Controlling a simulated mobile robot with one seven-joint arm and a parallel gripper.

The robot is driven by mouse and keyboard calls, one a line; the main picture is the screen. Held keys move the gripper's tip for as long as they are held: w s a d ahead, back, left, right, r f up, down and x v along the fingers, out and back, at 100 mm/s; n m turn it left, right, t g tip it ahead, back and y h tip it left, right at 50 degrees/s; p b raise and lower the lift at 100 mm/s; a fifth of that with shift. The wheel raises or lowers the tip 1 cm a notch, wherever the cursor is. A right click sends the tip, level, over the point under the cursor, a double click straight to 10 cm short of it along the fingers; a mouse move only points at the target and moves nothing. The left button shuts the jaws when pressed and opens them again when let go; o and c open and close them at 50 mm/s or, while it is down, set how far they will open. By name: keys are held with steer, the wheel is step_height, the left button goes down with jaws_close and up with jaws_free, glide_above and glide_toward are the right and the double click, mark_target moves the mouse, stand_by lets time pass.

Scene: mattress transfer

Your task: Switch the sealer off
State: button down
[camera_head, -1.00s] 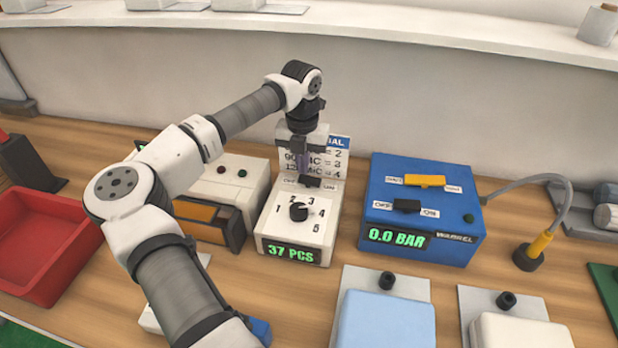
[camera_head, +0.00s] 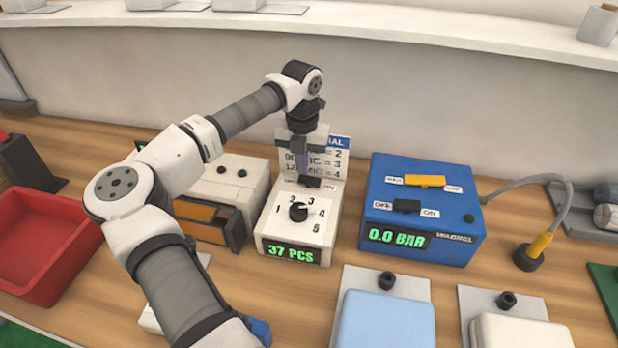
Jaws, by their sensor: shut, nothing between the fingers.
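A white box with a numbered black dial (camera_head: 298,212) and a green "37 PCS" display (camera_head: 291,252) stands in the middle of the bench; it appears to be the sealer (camera_head: 273,222). A small black switch (camera_head: 311,181) is on its top near the back, before a thickness card (camera_head: 332,160). Its labels are partly hidden, so I cannot tell its position. My gripper (camera_head: 304,170) points down at the switch, its fingers shut and empty. I cannot tell whether the fingertips touch the switch.
A blue box (camera_head: 378,222) reading "0.0 BAR" stands to the right, with an orange switch (camera_head: 425,180) and a black one (camera_head: 407,205). A box with red and green buttons (camera_head: 237,180) adjoins on the left. A red bin (camera_head: 90,255) is farther left.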

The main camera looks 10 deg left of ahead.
mark_target(303, 178)
steer(key=shift+f+b, duration=0.75)
steer(key=shift+f, duration=0.25)
stand_by(0.6)
steer(key=shift+r, duration=0.15)
steer(key=shift+r+p, duration=1.8)
steer(key=shift+r, duration=1.65)
steer(key=shift+f, duration=0.1)
